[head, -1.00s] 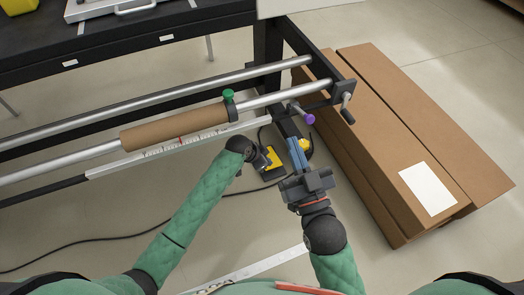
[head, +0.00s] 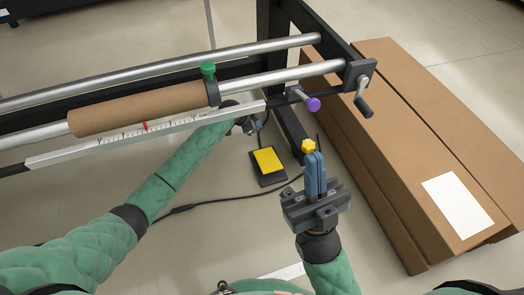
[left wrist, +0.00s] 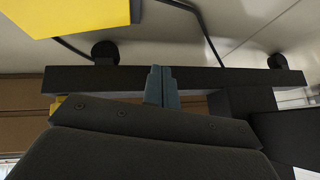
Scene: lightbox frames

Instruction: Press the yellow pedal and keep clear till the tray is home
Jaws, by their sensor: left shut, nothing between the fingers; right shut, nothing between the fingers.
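The yellow pedal (head: 267,160), a yellow plate on a dark base, lies on the floor below the roller frame, uncovered in the head view. A large yellow plate, which looks like the pedal, also shows at the upper left of the left wrist view (left wrist: 80,14). My left gripper (head: 250,127) is partly hidden near the ruler's right end, apart from the pedal; its blue fingers are shut in the left wrist view (left wrist: 162,86). My right gripper (head: 315,160) is shut and empty, right of the pedal. I cannot make out a tray.
A yellow knob-like thing (head: 308,146) shows at my right fingertips; contact is unclear. The frame holds a brown roll (head: 140,107), ruler (head: 90,150), green knob (head: 208,70), purple knob (head: 313,104) and crank (head: 363,95). Long cardboard boxes (head: 420,130) block the right. A cable (head: 200,207) crosses the floor.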

